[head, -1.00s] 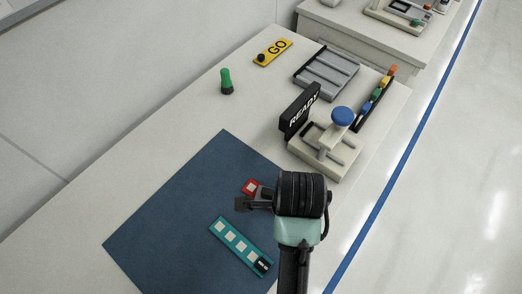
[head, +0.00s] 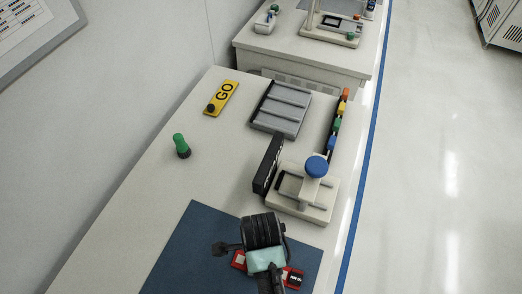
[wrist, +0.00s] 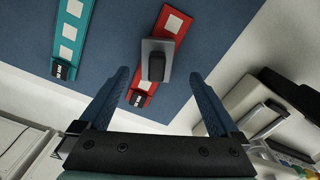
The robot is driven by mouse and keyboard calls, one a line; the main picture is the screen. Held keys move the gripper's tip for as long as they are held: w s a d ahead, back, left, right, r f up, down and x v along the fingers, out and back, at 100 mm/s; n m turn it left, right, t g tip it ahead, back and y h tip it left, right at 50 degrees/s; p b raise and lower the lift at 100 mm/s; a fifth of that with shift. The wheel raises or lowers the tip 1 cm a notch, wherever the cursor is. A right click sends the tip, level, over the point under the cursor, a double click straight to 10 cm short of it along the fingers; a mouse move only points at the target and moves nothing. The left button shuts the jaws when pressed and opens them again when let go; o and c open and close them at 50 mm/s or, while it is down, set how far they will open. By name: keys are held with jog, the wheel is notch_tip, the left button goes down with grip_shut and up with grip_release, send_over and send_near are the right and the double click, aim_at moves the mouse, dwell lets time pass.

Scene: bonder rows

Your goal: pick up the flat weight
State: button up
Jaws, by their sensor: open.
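The flat weight (wrist: 146,50), a grey plate with a black block-shaped knob, shows in the wrist view. It lies across a red strip (wrist: 172,24) with pale squares and a black label at its end. My gripper (wrist: 159,76) is open and empty, its two dark blue fingers apart with the weight's knob lined up between their tips. I cannot tell how far the tips are above it. In the head view my gripper (head: 228,247) is over the red strip (head: 239,260), and my wrist covers much of it; the weight cannot be made out clearly there.
A blue mat (head: 190,240) lies under the strips. A teal strip (wrist: 68,30) is beside the red one. A press with a blue knob (head: 316,167), a black sign (head: 267,164), a grey slotted tray (head: 281,108) and a green-topped peg (head: 181,146) stand farther along the bench.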

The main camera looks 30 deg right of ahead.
jog(key=f, duration=0.2)
jog(key=f+p, duration=0.1)
jog(key=f, duration=0.1)
jog(key=shift+s+a, duration=0.1)
jog(key=shift+s, duration=0.2)
jog(key=shift+f, duration=0.65)
grip_shut()
jog(key=shift+w+r, duration=0.1)
